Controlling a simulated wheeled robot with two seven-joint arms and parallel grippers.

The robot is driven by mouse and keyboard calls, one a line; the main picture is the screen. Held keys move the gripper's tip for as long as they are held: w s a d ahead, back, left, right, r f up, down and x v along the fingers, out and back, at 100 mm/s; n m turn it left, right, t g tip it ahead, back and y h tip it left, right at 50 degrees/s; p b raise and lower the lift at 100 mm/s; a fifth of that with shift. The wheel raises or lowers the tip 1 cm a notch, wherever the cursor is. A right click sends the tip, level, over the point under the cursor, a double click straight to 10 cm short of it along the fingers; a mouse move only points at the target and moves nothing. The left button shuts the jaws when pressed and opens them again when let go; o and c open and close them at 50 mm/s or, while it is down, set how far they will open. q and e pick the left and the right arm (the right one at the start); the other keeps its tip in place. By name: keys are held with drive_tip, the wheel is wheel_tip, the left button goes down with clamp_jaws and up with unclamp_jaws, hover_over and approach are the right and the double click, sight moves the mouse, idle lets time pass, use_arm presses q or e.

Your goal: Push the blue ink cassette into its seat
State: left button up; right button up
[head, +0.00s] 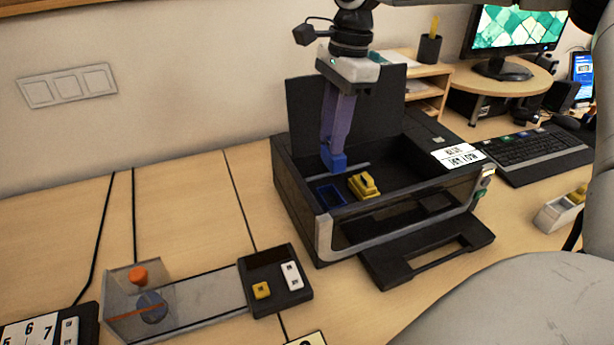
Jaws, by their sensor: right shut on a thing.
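The black printer (300,205) stands open on the desk with its lid up. My right gripper (338,150) points down into it from above, shut on the blue ink cassette (335,164). The fingers partly cover the cassette. A blue-edged slot (330,196) lies in the tray just in front of and below the cassette; its inside looks dark and empty. The cassette appears behind this slot and apart from it. A yellow cassette (366,187) sits to the right of the slot. My left gripper is not in view.
The raised lid (300,105) stands close behind my gripper. The output tray (425,250) sticks out in front. A clear box with an orange knob (138,276) and a dark button box (285,276) lie at left. A keyboard (535,155) is at right.

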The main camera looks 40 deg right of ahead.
sight(334, 158)
drive_tip(key=f, duration=0.5)
drive_tip(key=shift+s+f, duration=0.3)
drive_tip(key=shift+s, duration=0.05)
wheel_tip(334, 158, down, 4)
drive_tip(key=shift+r+b, duration=0.25)
drive_tip(key=shift+b, duration=0.05)
clamp_jaws()
drive_tip(key=shift+s+f, duration=0.2)
drive_tip(key=shift+f, duration=0.2)
drive_tip(key=o, duration=0.8)
unclamp_jaws()
drive_tip(key=shift+w+f, duration=0.15)
drive_tip(key=shift+w, duration=0.05)
drive_tip(key=shift+s, duration=0.15)
drive_tip(key=shift+d, duration=0.1)
wheel_tip(334, 158, up, 12)
drive_tip(key=d+p, duration=0.1)
drive_tip(key=shift+d+r, duration=0.15)
drive_tip(key=shift+r, duration=0.05)
